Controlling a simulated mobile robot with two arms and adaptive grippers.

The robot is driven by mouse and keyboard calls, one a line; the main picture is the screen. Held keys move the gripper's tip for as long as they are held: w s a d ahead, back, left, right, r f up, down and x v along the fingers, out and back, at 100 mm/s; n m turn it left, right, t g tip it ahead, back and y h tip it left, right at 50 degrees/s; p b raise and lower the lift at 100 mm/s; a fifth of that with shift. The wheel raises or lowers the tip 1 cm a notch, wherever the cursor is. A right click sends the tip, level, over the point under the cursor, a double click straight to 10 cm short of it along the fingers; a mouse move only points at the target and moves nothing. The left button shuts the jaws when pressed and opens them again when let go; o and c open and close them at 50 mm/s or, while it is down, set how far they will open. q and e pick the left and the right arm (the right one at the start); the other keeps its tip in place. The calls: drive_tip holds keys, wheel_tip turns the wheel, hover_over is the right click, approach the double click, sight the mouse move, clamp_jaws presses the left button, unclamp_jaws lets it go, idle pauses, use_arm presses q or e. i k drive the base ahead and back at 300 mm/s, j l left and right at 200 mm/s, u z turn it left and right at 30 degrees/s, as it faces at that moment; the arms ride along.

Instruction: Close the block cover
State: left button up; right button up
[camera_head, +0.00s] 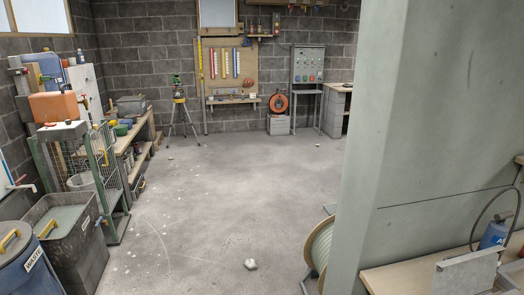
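I cannot make out a block cover for certain in the head view. A grey plate-like metal piece (466,273) stands on a bench at the lower right; I cannot tell whether it is part of a block with a cover. Neither of my grippers is in view.
A large grey-green upright panel (435,110) blocks much of the right side. A cable reel (319,247) stands against its foot. A waste bin (25,265), a grey tub (68,235) and a wire cage cart line the left. The middle floor is mostly clear.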

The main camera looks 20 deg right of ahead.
sight(468, 273)
drive_tip(key=i+z, duration=0.2)
drive_tip(key=z, duration=0.25)
drive_tip(key=i+j+z, duration=0.1)
drive_tip(key=z, duration=0.3)
drive_tip(key=i+j+z, duration=0.2)
drive_tip(key=z, duration=0.25)
drive_tip(key=i+j+z, duration=0.2)
drive_tip(key=z, duration=0.25)
drive_tip(key=i+j+z, duration=0.15)
drive_tip(key=j+z, duration=0.25)
drive_tip(key=i+j+z, duration=0.1)
drive_tip(key=z, duration=0.35)
drive_tip(key=i+j+z, duration=0.15)
drive_tip(key=j+z, duration=0.25)
drive_tip(key=i+j+z, duration=0.1)
drive_tip(key=j+z, duration=0.75)
drive_tip(key=j, duration=0.15)
drive_tip(key=k+j+z, duration=0.1)
drive_tip(key=j+z, duration=0.55)
drive_tip(key=j, duration=0.2)
drive_tip(key=j+z, duration=0.3)
drive_tip(key=j, duration=0.2)
